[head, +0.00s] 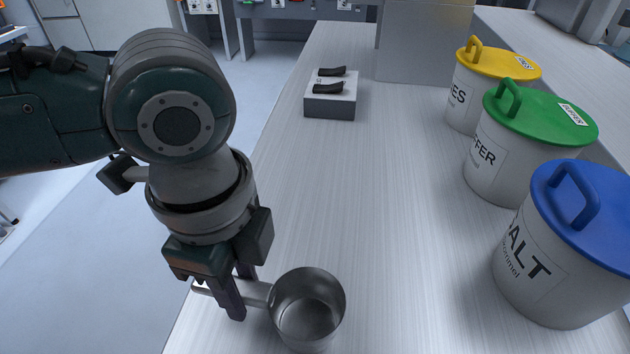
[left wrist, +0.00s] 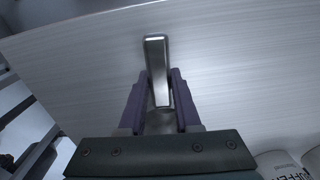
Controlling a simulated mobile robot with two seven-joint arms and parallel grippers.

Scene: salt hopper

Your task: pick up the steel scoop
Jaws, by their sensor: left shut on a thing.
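The steel scoop (head: 306,306) is at the near left end of the bench, its round cup to the right and its handle pointing left. My left gripper (head: 240,296) comes down from above and is shut on the scoop's handle. In the left wrist view the handle (left wrist: 156,68) runs between the two purple fingers of the gripper (left wrist: 159,98). I cannot tell whether the scoop touches the bench. My right gripper is not in view.
Three lidded tubs stand along the right: blue-lidded salt (head: 560,260), green-lidded buffer (head: 515,160) and a yellow-lidded one (head: 475,95). A grey block with black pieces (head: 331,100) sits farther back. The bench middle (head: 400,200) is clear.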

